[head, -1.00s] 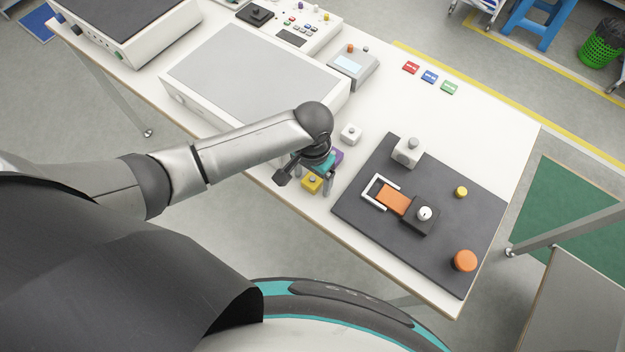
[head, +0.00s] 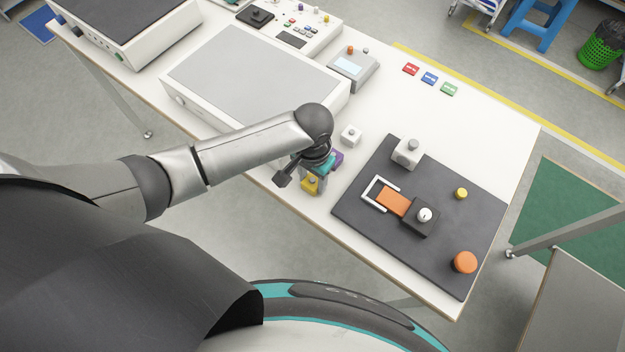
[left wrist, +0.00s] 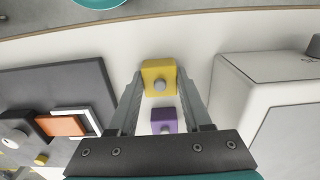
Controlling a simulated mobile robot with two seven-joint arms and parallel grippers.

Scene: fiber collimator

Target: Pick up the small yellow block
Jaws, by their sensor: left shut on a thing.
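The small yellow block (head: 311,184) has a grey knob on top and is at the table's front edge in the head view. In the left wrist view the yellow block (left wrist: 159,77) is between my fingertips. My left gripper (head: 313,187) points down over it and is shut on it; the gripper (left wrist: 160,85) also fills the middle of the wrist view. Whether the block is off the table I cannot tell. My right gripper does not show.
A purple block (head: 338,158) is close behind the left gripper, and a white block (head: 351,135) is farther back. A dark board (head: 350,205) with fixtures lies to the right. A large grey-topped box (head: 250,75) stands to the left.

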